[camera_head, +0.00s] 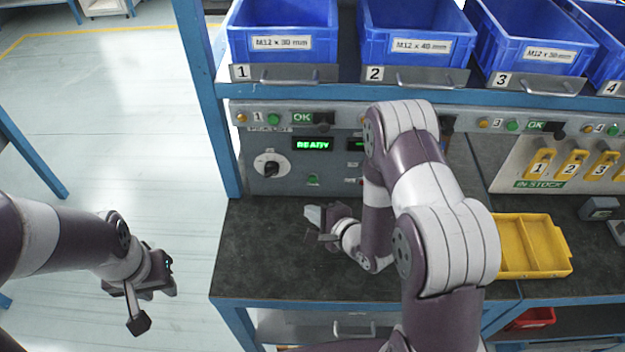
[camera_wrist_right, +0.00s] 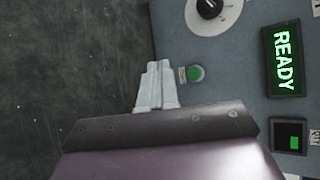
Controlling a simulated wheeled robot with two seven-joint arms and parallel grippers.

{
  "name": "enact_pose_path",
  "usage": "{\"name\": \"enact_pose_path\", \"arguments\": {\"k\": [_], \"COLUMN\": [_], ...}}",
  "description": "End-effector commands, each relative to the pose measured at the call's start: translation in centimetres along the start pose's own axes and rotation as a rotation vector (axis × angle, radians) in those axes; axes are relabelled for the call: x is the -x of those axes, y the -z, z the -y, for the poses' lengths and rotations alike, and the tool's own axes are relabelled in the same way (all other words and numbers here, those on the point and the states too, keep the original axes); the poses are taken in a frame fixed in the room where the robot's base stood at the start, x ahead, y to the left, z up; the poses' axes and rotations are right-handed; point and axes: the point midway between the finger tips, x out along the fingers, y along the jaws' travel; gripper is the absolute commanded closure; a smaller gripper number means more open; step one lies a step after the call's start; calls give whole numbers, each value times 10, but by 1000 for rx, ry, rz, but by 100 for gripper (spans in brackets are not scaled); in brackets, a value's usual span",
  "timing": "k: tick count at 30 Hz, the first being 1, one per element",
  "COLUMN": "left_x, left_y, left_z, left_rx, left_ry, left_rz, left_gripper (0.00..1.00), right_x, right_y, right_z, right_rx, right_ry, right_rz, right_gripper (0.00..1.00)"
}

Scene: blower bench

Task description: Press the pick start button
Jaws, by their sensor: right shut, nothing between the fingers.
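The control panel (camera_head: 270,150) is a grey box at the back left of the bench, with a green READY display (camera_head: 312,144) and a dark rotary knob (camera_head: 270,168). A small green button (camera_head: 313,180) sits below the display; it also shows in the right wrist view (camera_wrist_right: 196,73), with a small label beside it that I cannot read. My right gripper (camera_head: 314,215) is shut and empty, low over the bench in front of the panel, apart from the button. In the right wrist view its fingers (camera_wrist_right: 157,82) appear beside the button. My left gripper (camera_head: 140,305) hangs over the floor at the left; its jaw state is unclear.
Blue numbered bins (camera_head: 283,30) stand on the shelf above. A yellow divided tray (camera_head: 535,245) lies on the bench right of my right arm. The dark bench top (camera_head: 260,255) is clear at the front left. A blue post (camera_head: 212,110) rises beside the panel.

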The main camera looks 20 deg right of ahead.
Motion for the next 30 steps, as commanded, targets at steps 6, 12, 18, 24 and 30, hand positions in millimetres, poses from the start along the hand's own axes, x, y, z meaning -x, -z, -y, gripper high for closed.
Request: {"name": "enact_pose_path", "arguments": {"k": [6,12,18,24,30], "left_x": [-5,-4,-4,-4,-4], "left_y": [-1,0,0,0,0], "left_z": [0,0,0,0,0], "left_rx": [0,0,0,0,0], "left_ry": [0,0,0,0,0], "left_rz": [0,0,0,0,0], "left_gripper": [66,66,66,66,66], "right_x": [-23,-37,-42,-42,-42], "right_y": [17,27,31,31,31], "right_z": [16,27,31,31,31], "right_rx": [0,0,1,1,1], "right_ry": [1,0,-1,-1,-1], "right_rz": [-1,0,0,0,0], "right_gripper": [100,100,100,100,100]}}
